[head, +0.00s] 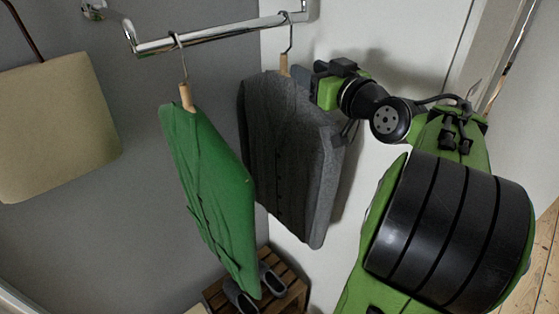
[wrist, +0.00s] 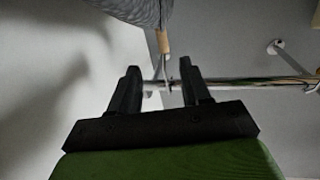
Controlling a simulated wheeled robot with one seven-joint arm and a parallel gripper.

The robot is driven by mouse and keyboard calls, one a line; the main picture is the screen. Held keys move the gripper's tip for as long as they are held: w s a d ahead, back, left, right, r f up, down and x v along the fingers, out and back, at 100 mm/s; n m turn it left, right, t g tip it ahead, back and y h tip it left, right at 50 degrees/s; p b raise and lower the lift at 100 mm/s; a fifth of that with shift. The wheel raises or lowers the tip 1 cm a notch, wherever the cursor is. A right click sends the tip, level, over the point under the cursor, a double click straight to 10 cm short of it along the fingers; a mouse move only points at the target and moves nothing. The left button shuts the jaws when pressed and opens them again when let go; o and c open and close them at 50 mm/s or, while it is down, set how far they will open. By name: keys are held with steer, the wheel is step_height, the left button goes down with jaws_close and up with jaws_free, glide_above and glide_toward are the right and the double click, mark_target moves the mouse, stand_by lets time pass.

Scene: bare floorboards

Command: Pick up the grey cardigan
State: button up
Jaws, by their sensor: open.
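The grey cardigan (head: 285,150) hangs on a hanger with a wooden neck from a chrome rail (head: 215,37), in the middle of the head view. In the head view my gripper is at the cardigan's upper right shoulder, its fingers mostly hidden. In the wrist view my gripper (wrist: 157,82) is open, its two dark fingers apart with nothing held between them. Beyond the fingertips show the wooden hanger neck (wrist: 163,42), the hook and the rail. Part of the cardigan (wrist: 135,10) shows at the top of the wrist view.
A green cardigan (head: 212,185) hangs to the left on the same rail. Below is a slatted wooden rack (head: 286,298) with grey shoes (head: 272,279). A beige shade (head: 55,125) is at far left. Walls stand close behind the clothes.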

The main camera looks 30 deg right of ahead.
mark_target(286, 60)
steer(key=w+p, duration=0.1)
steer(key=w, duration=0.5)
steer(key=shift+w+a, duration=0.1)
steer(key=shift+w, duration=0.05)
steer(key=w+p, duration=0.2)
steer(key=w, duration=0.2)
steer(key=shift+w+r, duration=0.1)
steer(key=shift+w, duration=0.3)
steer(key=shift+w+d, duration=0.2)
steer(key=shift+w, duration=0.2)
steer(key=shift+s, duration=0.25)
steer(key=shift+c, duration=0.9)
jaws_close()
